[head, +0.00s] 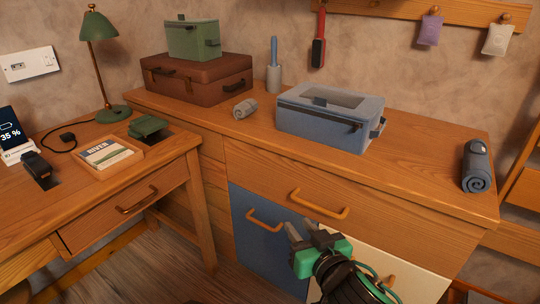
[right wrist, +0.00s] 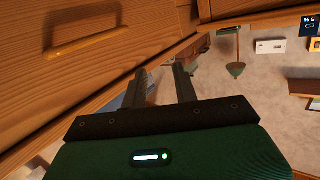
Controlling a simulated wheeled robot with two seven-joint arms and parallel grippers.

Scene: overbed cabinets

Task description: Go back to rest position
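My right gripper (head: 299,228) is in front of the cabinet, close to the blue door (head: 265,235) and below the wide wooden drawer (head: 330,190). Its two fingers stand apart with nothing between them; the gap also shows in the right wrist view (right wrist: 160,76). I cannot tell whether the fingers touch the cabinet front. The cream door (head: 400,268) is partly hidden behind my right arm. My left gripper is not in view.
The cabinet top (head: 425,170) holds a blue-grey case (head: 320,118), a rolled grey towel (head: 477,170) and a brown suitcase (head: 195,80). A desk (head: 95,195) with a lamp (head: 98,28) stands at the left; its drawer (head: 130,205) appears slightly pulled out. Floor shows between them.

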